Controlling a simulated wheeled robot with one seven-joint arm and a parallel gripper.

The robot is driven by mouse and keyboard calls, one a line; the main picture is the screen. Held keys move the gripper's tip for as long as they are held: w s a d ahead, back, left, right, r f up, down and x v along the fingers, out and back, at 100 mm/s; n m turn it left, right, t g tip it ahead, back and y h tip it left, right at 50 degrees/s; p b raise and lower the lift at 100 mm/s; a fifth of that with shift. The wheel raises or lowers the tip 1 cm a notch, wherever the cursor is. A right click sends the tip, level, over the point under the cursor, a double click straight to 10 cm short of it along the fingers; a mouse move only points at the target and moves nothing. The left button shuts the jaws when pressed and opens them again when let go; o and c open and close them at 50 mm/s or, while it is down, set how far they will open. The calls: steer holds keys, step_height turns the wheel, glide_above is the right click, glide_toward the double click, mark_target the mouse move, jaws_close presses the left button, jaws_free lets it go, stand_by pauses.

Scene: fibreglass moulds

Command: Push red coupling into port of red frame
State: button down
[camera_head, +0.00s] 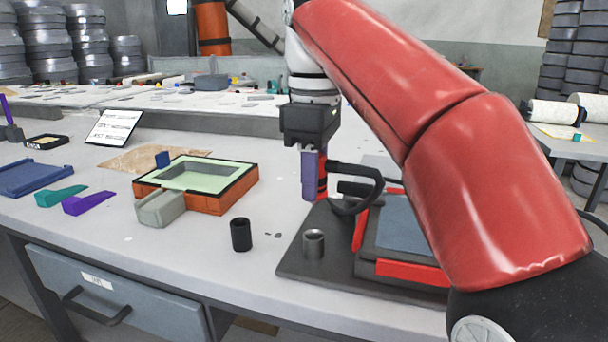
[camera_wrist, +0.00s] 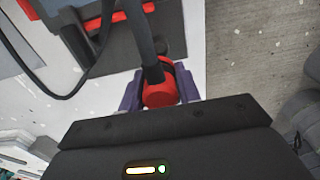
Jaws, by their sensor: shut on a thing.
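My gripper (camera_head: 315,190) has purple fingers and is shut on the red coupling (camera_wrist: 160,94). In the head view the coupling (camera_head: 322,183) shows as a red strip beside the near finger, which hides most of it. In the wrist view it sits between both fingers, with a black hose (camera_wrist: 146,40) leading away from it. The red frame (camera_head: 410,271) lies on a dark base plate at the right of the table, with a grey-blue panel inside. My arm hides part of it. I cannot make out its port, nor whether the coupling touches it.
A grey metal cylinder (camera_head: 313,244) stands on the dark base plate (camera_head: 300,268), and a black one (camera_head: 240,234) stands left of it. An orange mould frame (camera_head: 212,203) with a grey block (camera_head: 160,208) sits further left. Green and purple wedges lie beyond; table between is mostly clear.

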steer(key=shift+f+b, duration=0.45)
steer(key=shift+f, duration=1.45)
steer(key=shift+f+b, duration=1)
steer(key=shift+f, duration=0.05)
steer(key=shift+r+p, duration=0.1)
steer(key=shift+p, duration=0.65)
steer(key=shift+f+b, duration=0.5)
steer(key=shift+f, duration=0.2)
steer(key=c, duration=0.9)
jaws_free()
steer(key=shift+r, duration=0.15)
